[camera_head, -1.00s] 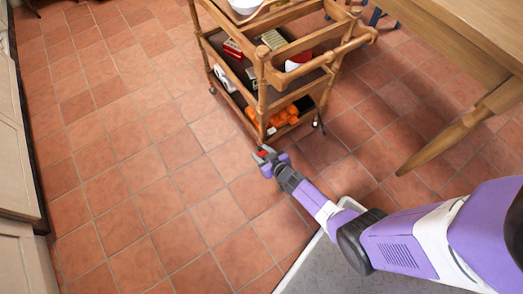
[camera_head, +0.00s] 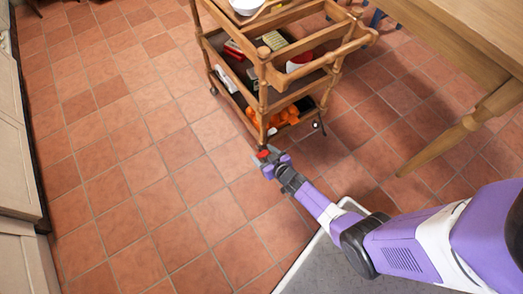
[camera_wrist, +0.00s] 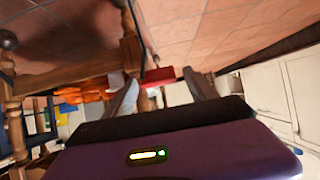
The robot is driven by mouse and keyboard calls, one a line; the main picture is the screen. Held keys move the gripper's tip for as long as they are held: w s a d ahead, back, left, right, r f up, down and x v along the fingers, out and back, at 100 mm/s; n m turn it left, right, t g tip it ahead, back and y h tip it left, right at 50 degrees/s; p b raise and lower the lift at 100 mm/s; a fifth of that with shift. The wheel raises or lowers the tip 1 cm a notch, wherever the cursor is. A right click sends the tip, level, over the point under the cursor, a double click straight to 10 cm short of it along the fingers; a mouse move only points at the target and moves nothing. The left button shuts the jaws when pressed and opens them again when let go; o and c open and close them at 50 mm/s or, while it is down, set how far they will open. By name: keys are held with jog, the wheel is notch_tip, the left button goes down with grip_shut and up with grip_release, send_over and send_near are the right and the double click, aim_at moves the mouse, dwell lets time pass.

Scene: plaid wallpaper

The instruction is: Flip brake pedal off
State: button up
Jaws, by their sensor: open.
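The wooden trolley (camera_head: 262,95) stands at upper centre in the head view. A small red piece (camera_head: 262,154) shows at the foot of its nearest leg and looks like the brake pedal. The wrist view shows a red piece (camera_wrist: 158,77) ahead, between my fingers, beside the trolley leg (camera_wrist: 131,45). My gripper (camera_head: 268,158) is low by that foot. In the wrist view my gripper (camera_wrist: 162,88) has its two grey fingers apart, with nothing clearly held. Whether a finger touches the red piece cannot be told. The caster is mostly hidden.
The trolley's shelves carry a white bowl (camera_head: 246,5), a red-and-white pot (camera_head: 299,61) and orange items (camera_head: 283,117). A wooden table (camera_head: 470,50) stands at the right. Cabinets (camera_head: 18,150) line the left. The tiled floor (camera_head: 150,190) between is clear.

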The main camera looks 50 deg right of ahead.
jog(key=p+v, duration=0.2)
jog(key=v, duration=0.4)
jog(key=shift+s+r, duration=0.25)
jog(key=shift+r, duration=0.05)
